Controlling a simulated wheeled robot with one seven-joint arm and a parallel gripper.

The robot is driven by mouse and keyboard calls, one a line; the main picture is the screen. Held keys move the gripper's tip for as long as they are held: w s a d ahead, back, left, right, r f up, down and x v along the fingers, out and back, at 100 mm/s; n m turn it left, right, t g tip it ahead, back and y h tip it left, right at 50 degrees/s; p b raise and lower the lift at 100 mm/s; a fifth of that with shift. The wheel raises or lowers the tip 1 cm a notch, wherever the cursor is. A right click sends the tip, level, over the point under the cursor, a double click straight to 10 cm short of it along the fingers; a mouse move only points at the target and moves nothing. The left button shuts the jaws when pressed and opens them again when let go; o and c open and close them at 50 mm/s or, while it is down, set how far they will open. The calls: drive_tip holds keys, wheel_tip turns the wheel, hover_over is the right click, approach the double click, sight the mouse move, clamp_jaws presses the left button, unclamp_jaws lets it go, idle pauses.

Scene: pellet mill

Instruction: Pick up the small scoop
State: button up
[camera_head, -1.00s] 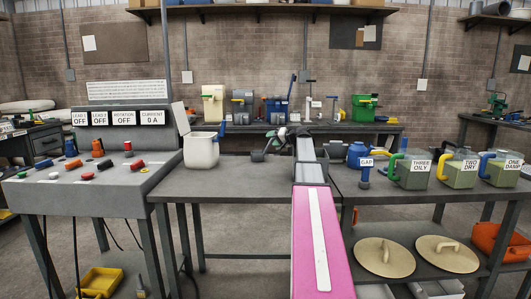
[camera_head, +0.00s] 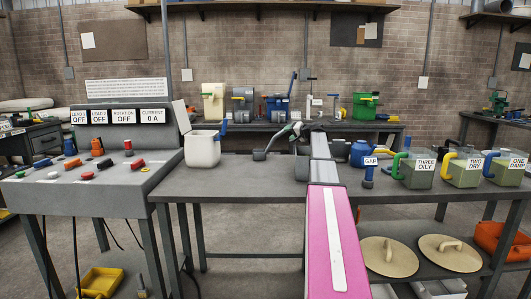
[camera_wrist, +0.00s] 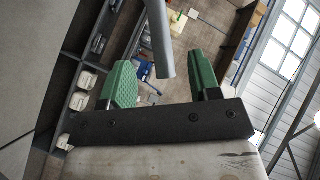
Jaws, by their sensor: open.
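A small dark grey scoop (camera_head: 259,154) stands on the middle table in the head view, its thin handle slanting up to the right. A second, larger dark scoop-like piece (camera_head: 301,170) stands to its right, partly behind my arm. I cannot tell for sure which is the small scoop. My gripper (camera_head: 294,129) is above the back of the table, near the upper end of the slanting handle. In the wrist view its green fingers (camera_wrist: 163,82) are apart. A grey rod (camera_wrist: 159,38) shows between them, touching neither; whether it is a scoop handle is unclear.
A white bin (camera_head: 202,150) with a blue handle sticking out stands left on the table, beside the control desk (camera_head: 95,190). A blue jar (camera_head: 361,152), the GAP tool (camera_head: 368,176) and labelled jugs (camera_head: 417,172) stand to the right. The table front is clear.

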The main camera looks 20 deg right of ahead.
sight(283, 133)
drive_tip(key=shift+x, duration=3.5)
drive_tip(key=shift+d+r, duration=0.1)
drive_tip(key=shift+r, duration=0.1)
clamp_jaws()
